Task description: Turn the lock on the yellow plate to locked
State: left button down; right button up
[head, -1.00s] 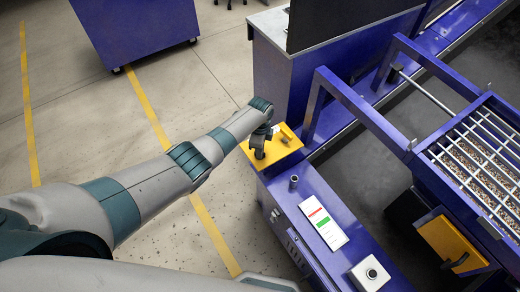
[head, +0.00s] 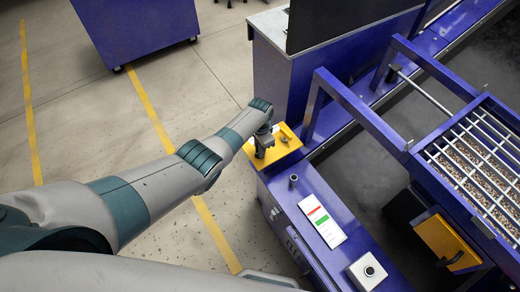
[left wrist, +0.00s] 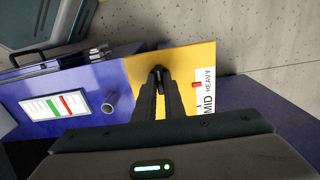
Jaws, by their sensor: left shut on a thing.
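The yellow plate (head: 283,150) sits at the far end of the purple cabinet in the head view. It fills the middle of the left wrist view (left wrist: 195,52). My left gripper (head: 261,154) reaches down to it. In the left wrist view its fingers (left wrist: 158,74) are shut on a small dark piece at the plate, which I take to be the lock. The fingers hide most of it, so I cannot tell which way it is turned. A label reading MID and HEAVY (left wrist: 207,95), with a red mark, is right of the fingers. My right gripper is not in view.
A short grey post (head: 293,181), a card with red and green bars (head: 322,219) and a white box with a round button (head: 368,272) are on the purple cabinet top. A purple frame with a grate (head: 480,150) stands to the right. Open floor lies left.

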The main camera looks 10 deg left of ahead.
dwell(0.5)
pick_arm(q)
jog(key=c, duration=1.8)
grip_release()
jog(key=shift+c, duration=0.2)
jog(key=shift+r+p, duration=0.35)
jog(key=shift+r, duration=0.45)
notch_tip(320, 180, up, 16)
jog(key=shift+f, duration=0.15)
